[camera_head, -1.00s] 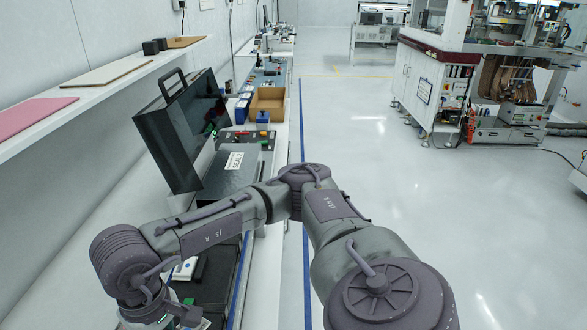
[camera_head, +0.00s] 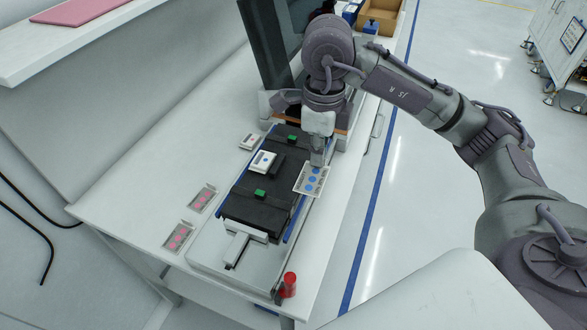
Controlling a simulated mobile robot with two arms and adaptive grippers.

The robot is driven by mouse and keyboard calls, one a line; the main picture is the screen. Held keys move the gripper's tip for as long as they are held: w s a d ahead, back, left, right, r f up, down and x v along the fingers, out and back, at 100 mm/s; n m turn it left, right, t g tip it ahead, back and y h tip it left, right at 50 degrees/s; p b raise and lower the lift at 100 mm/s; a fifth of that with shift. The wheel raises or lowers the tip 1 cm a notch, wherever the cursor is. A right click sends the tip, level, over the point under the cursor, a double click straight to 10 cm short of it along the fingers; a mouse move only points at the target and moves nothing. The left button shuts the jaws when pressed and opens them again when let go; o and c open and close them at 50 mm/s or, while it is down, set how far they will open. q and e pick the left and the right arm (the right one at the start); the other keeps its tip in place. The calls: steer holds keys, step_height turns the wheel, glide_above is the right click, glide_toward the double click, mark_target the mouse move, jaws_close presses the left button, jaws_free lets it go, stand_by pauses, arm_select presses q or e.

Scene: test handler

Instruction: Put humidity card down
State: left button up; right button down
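The humidity card (camera_head: 310,180) is a small white card with blue dots, near the middle of the view. My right gripper (camera_head: 317,160) points down from above, and its fingertips are at the card's upper edge. It looks shut on the card. The card is by the right side of the black tray fixture (camera_head: 258,205); whether it touches the surface below, I cannot tell. My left gripper is not in view.
Two cards with pink dots (camera_head: 201,198) (camera_head: 178,237) lie on the white bench (camera_head: 125,205), left of the fixture. A small white box (camera_head: 263,161) sits on the fixture. A red button (camera_head: 289,280) stands at the front. An upright black panel (camera_head: 268,45) rises behind.

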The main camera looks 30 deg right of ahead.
steer(key=p, duration=0.3)
glide_above(298, 162)
step_height(298, 162, down, 7)
steer(key=shift+r, duration=0.1)
step_height(298, 162, down, 4)
steer(key=shift+r+p, duration=0.25)
steer(key=shift+p, duration=0.6)
steer(key=shift+f, duration=0.3)
steer(key=shift+f, duration=0.1)
steer(key=shift+f+b, duration=0.15)
steer(key=shift+b, duration=0.2)
steer(key=c, duration=1.3)
jaws_free()
